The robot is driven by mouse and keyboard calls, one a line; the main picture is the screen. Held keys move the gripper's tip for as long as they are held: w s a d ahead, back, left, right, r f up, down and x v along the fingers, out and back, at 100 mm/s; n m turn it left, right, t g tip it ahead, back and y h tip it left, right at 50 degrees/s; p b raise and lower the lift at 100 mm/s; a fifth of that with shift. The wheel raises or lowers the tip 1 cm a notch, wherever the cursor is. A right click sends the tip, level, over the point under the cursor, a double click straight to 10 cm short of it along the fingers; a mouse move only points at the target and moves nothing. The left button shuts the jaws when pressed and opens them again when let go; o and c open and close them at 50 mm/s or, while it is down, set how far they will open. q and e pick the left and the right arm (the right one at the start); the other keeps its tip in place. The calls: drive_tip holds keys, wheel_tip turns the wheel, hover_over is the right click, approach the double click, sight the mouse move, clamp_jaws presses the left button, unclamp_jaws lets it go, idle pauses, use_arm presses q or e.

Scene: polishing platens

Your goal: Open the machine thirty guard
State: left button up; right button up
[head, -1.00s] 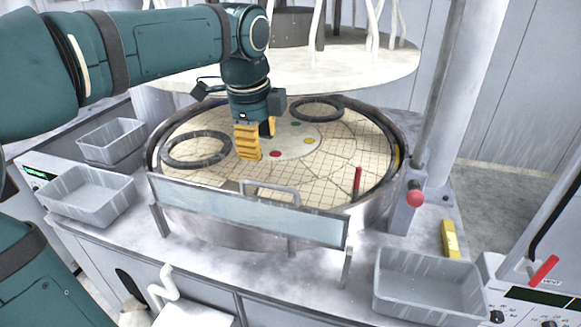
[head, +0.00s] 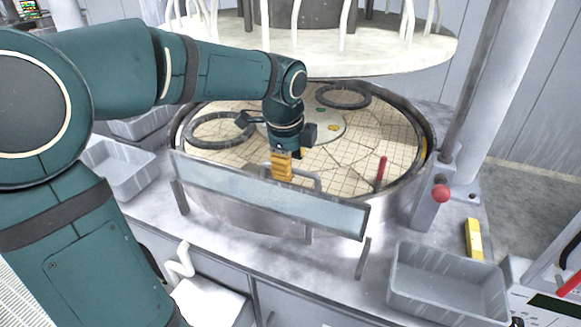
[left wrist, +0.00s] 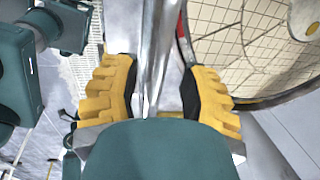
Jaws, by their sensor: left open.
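The guard (head: 265,193) is a clear upright panel in a metal frame, standing along the front of the round platen. Its grey bar handle (head: 318,183) is at the top edge. My left gripper (head: 282,172), with yellow fingers, points down just behind the guard's top edge, close to the handle. In the left wrist view the left gripper (left wrist: 163,100) is open, with a metal strip between and beyond its fingers. I cannot tell whether either finger touches the handle. My right gripper is not in view.
A red-knobbed post (head: 441,193) stands at the right. A grey bin (head: 445,285) and yellow block (head: 474,239) sit on the bench. A large disc (head: 350,55) hangs above.

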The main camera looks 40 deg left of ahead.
use_arm(q)
drive_tip(key=shift+w+f, duration=0.15)
drive_tip(key=shift+f, duration=0.55)
drive_tip(key=shift+c, duration=0.3)
clamp_jaws()
